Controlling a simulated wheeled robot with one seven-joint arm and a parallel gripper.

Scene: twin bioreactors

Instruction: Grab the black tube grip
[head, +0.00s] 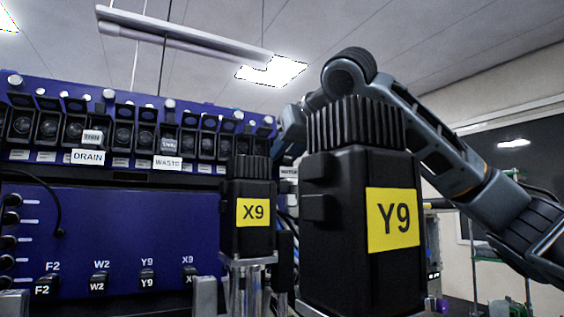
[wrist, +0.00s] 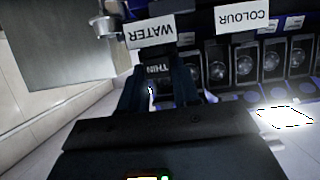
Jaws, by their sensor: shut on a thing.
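In the wrist view, which is upside down, my gripper (wrist: 160,82) has its two dark fingers on either side of a dark piece with a "THIN" label, which I take for the black tube grip (wrist: 158,69). The fingers are shut on it. It sits just by the white "WATER" sign (wrist: 151,31). Most of the grip is hidden by the fingers and the sign. In the head view my arm reaches behind the large Y9 unit, and the fingertips and grip are hidden there.
A row of black pump units (head: 145,125) with "DRAIN" and "WASTE" signs tops the blue panel (head: 100,225). The black X9 unit (head: 249,190) and Y9 unit (head: 350,235) stand close in front. A "COLOUR" sign (wrist: 242,17) is beside my gripper.

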